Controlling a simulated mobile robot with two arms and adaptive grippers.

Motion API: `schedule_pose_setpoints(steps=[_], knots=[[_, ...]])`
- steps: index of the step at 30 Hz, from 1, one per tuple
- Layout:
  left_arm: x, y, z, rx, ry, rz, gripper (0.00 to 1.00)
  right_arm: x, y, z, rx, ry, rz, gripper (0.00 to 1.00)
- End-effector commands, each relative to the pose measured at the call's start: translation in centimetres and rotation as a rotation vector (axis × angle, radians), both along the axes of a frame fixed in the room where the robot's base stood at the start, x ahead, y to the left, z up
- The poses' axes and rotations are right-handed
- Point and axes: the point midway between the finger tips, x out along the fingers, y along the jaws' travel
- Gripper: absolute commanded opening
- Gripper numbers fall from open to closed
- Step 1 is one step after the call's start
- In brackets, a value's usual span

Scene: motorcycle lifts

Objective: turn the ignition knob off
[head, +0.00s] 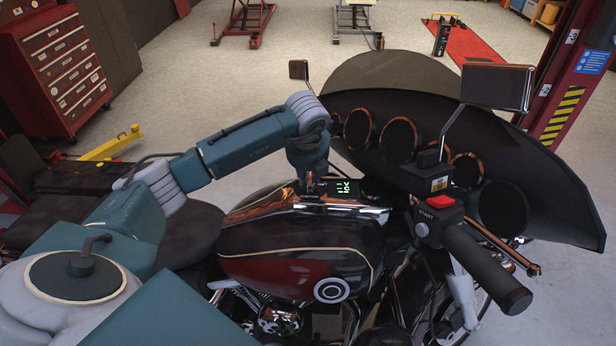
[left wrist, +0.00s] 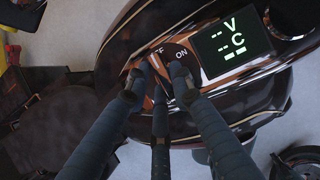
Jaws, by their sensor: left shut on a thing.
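The ignition knob (left wrist: 158,73) sits on the motorcycle's console, on top of the tank (head: 295,245). In the left wrist view, part of an OFF label and the word ON show just beyond it. My left gripper (left wrist: 158,78) reaches down from above, its fingers shut on the knob and hiding most of it. In the head view, my left gripper (head: 309,186) is at the console beside the lit display (head: 343,189), and the knob is hidden behind it. The knob's exact angle cannot be told. My right gripper is in neither view.
The right handlebar grip (head: 485,267) with a red START switch (head: 440,202) is at the right. The dark fairing (head: 540,180) and mirrors (head: 497,87) stand beyond the console. A red tool cabinet (head: 60,65) is at the far left. Open floor lies behind the motorcycle.

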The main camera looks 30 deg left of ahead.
Motion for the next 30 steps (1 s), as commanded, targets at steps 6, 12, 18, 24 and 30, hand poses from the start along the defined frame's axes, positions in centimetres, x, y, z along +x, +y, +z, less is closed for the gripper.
schedule_pose_setpoints(steps=[6,12,18,24,30], knots=[[0.1,0.0,0.1,0.0,-0.003,0.002,0.42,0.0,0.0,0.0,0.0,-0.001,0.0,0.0],[0.0,0.0,0.1,-0.001,-0.002,0.001,0.42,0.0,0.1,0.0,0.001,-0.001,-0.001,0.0],[-0.2,-0.2,1.2,-0.001,-0.003,-0.001,0.42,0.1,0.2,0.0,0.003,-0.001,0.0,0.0],[-1.3,-0.9,5.0,0.0,-0.006,-0.002,0.42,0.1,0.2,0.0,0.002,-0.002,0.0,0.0],[-2.5,-1.6,8.8,0.0,-0.006,0.0,0.42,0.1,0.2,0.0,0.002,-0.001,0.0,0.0]])
